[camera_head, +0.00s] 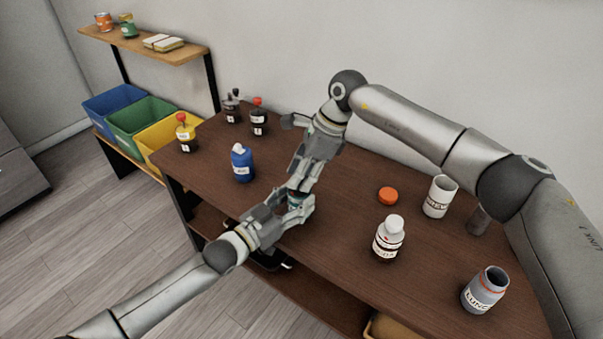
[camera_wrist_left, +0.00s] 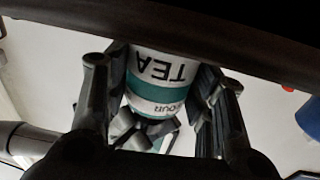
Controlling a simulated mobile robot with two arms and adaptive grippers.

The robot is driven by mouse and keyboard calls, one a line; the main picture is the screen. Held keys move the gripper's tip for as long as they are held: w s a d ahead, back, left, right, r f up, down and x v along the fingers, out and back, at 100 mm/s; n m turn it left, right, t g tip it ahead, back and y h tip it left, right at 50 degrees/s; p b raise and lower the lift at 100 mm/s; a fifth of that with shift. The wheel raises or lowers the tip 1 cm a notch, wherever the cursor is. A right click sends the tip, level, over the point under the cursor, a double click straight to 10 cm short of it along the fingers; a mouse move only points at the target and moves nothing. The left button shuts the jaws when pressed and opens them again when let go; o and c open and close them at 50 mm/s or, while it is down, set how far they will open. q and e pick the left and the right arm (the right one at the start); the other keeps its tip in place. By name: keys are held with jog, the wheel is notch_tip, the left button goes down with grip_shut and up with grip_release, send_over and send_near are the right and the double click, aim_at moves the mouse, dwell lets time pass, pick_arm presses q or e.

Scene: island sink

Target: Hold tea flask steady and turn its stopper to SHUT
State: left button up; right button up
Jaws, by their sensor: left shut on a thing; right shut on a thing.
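The tea flask (camera_wrist_left: 160,66) is white with a teal band. In the left wrist view its TEA label appears upside down, and the word POUR shows on the white part below the band. My left gripper (camera_head: 288,212) is shut on the flask's body, with a finger on each side of it. My right gripper (camera_head: 300,188) comes from above and is shut at the flask's top end; its fingers (camera_wrist_left: 140,130) also show in the left wrist view. They mostly hide the stopper. In the head view both grippers hide most of the flask.
To the right are a white bottle (camera_head: 388,238), an orange lid (camera_head: 388,196), a white cup (camera_head: 438,196) and a grey LUNCH jar (camera_head: 485,290). The table's front edge lies close below.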

jog(key=shift+w+n, duration=0.1)
jog(key=shift+n, duration=0.6)
jog(key=shift+g, duration=0.3)
jog(key=o, duration=1)
jog(key=shift+r, duration=0.15)
jog(key=v, duration=1.2)
pick_arm(q)
jog(key=o, duration=1.1)
